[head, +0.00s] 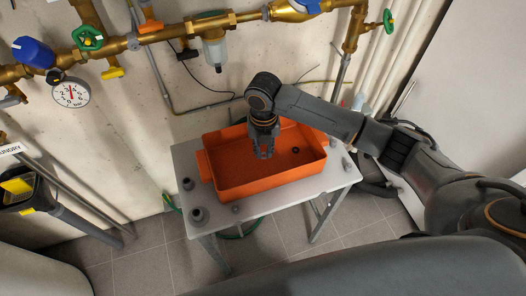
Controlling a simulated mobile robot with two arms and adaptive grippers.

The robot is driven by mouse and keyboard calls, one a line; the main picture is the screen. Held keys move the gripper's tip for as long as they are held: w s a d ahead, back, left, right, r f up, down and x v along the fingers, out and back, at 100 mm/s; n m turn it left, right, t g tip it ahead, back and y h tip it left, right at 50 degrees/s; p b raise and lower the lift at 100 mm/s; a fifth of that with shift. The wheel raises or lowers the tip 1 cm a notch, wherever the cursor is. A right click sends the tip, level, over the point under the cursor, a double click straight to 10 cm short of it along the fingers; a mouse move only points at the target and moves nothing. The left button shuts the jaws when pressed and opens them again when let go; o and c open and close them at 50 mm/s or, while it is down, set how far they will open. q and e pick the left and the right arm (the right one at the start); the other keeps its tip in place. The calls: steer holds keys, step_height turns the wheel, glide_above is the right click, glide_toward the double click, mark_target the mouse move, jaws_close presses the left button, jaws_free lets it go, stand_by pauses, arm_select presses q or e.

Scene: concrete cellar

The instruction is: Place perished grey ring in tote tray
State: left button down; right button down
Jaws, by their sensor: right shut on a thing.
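The orange tote tray (238,191) stands on a small grey table. A small dark ring (295,150) lies on the tray floor to the right of the gripper. My left gripper is not in view.
The grey table (259,205) carries grey fittings (198,214) at its front left and small parts (347,167) at its right. Brass pipes with valves (150,40) and a pressure gauge (71,92) run along the wall behind. A black hose lies right of the table.

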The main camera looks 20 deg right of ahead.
mark_target(263, 160)
steer(key=shift+w+d+f, duration=0.15)
steer(key=shift+w+f, duration=0.7)
steer(key=shift+f, duration=0.15)
step_height(263, 160, down, 3)
steer(key=shift+w+f, duration=0.1)
steer(key=shift+f, duration=0.1)
steer(key=shift+f, duration=0.15)
steer(key=c, duration=1.3)
jaws_free()
